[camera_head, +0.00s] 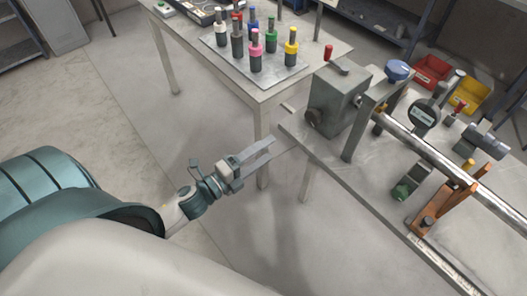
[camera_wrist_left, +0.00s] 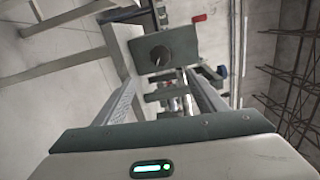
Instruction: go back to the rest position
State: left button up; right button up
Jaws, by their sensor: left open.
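My left gripper (camera_head: 262,157) is open and empty in the head view, held in the air over the floor. It is just left of the near corner of the right-hand table (camera_head: 310,148). In the left wrist view its two fingers (camera_wrist_left: 165,95) are spread apart with nothing between them. Beyond the fingers is a grey block with a round knob (camera_wrist_left: 160,52). The same grey block (camera_head: 338,98) stands on the right-hand table in the head view, apart from the fingers. My right gripper does not show in either view.
A long metal rod (camera_head: 430,155) lies across orange supports (camera_head: 437,205) on the right-hand table. A dial gauge (camera_head: 423,113) stands by it. A second table (camera_head: 335,50) holds a plate with several colour-topped tools. Yellow (camera_head: 468,95) and red (camera_head: 432,72) bins stand behind. Floor below the gripper is clear.

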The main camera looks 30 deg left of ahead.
pick_arm(q)
jog(key=s+a+f+n+g+y, duration=0.1)
jog(key=s+f+n+g+y, duration=0.2)
jog(key=f, duration=0.8)
jog(key=s+a+f+n+g, duration=0.1)
jog(key=s+a+f+n, duration=0.3)
jog(key=f, duration=0.7)
jog(key=s+d+f+n+g+y, duration=0.15)
jog(key=f+n, duration=0.35)
jog(key=f, duration=0.7)
jog(key=s+d+f+n+g, duration=0.1)
jog(key=s+f+n+g, duration=0.1)
jog(key=s+f, duration=0.5)
jog(key=s+d+f+n+g+y, duration=0.1)
jog(key=s+d+f+n+g, duration=0.1)
jog(key=s+f, duration=0.5)
jog(key=s+d+f+n+g, duration=0.2)
jog(key=s+f+n+g, duration=0.2)
jog(key=s, duration=0.9)
notch_tip(320, 180, down, 3)
jog(key=shift+s+d+r+g, duration=0.1)
jog(key=shift+s+d+g, duration=0.2)
jog(key=shift+g, duration=0.15)
jog(key=shift+a, duration=0.15)
